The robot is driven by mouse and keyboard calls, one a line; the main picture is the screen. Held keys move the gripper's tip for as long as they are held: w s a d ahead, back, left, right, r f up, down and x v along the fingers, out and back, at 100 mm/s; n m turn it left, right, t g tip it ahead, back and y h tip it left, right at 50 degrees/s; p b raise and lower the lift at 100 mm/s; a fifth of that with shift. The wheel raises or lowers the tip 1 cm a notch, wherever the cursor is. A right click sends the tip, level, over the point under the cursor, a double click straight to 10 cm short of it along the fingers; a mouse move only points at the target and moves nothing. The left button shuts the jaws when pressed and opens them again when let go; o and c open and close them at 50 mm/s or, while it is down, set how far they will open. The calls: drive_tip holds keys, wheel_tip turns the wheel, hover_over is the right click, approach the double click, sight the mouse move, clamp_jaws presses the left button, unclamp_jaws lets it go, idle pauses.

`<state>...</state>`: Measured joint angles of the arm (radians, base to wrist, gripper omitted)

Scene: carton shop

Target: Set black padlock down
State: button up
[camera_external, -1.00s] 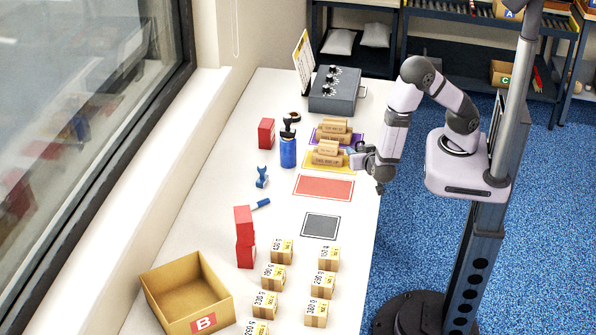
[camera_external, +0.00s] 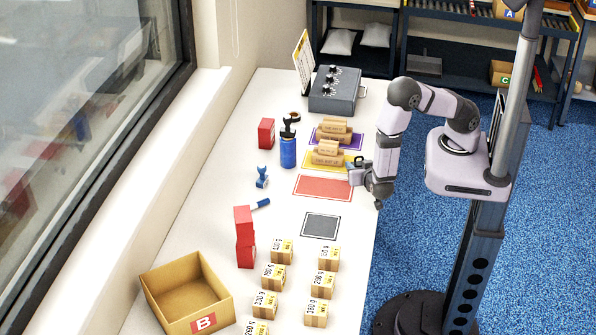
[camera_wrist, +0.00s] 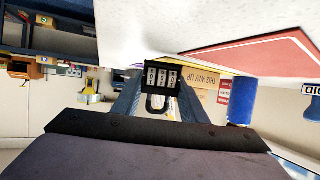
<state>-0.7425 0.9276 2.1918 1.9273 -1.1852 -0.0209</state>
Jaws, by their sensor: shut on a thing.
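The black padlock (camera_wrist: 162,78) shows in the wrist view with its number dials facing the camera and its shackle towards me. My gripper (camera_wrist: 158,95) is shut on it, one finger on each side. In the external view my gripper (camera_external: 358,172) is at the right edge of the table, beside the yellow mat, with the padlock (camera_external: 359,160) small and dark at its tip. It appears held above the table. Whether it touches anything below cannot be told.
Brown cartons stand on the yellow mat (camera_external: 312,165) and purple mat (camera_external: 357,140). The red mat (camera_external: 323,186) and grey mat (camera_external: 321,226) are empty.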

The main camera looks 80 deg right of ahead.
drive_tip(key=shift+f, duration=0.45)
drive_tip(key=o, duration=1.3)
drive_tip(key=shift+r, duration=0.65)
drive_tip(key=b+v, duration=0.2)
drive_tip(key=v, duration=1)
drive_tip(key=shift+f, duration=0.2)
